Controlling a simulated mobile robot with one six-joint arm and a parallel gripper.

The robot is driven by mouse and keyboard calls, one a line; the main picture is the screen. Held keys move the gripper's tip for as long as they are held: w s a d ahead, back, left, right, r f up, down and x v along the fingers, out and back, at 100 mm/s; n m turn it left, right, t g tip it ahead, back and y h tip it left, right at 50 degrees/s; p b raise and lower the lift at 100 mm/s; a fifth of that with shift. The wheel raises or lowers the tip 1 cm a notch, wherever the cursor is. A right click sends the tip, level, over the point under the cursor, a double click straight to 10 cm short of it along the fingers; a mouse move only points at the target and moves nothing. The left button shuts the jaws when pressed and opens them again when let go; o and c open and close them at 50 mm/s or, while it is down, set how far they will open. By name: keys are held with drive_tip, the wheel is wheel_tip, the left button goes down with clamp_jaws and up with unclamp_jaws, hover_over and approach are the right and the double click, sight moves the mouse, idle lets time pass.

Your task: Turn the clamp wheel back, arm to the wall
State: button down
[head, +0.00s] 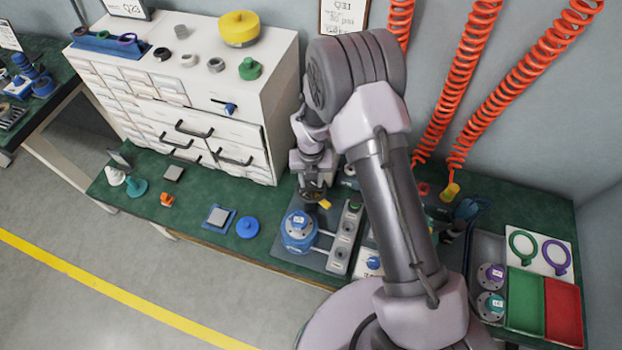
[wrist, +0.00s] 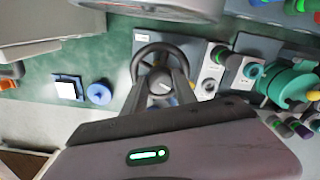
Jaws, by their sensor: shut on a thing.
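A blue round fixture (head: 298,236) stands on the plate just in front. The clamp's arm cannot be made out clearly; a small yellow piece (head: 324,204) shows beside the wheel.
A white drawer cabinet (head: 279,100) stands close behind and left of my gripper. A grey strip of round controls (head: 344,238) lies right of the blue fixture. A blue disc (head: 248,228) lies left on the green bench. Orange coiled hoses (head: 470,75) hang at right.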

drive_tip(key=c, duration=1)
unclamp_jaws()
drive_tip(key=shift+o, duration=0.2)
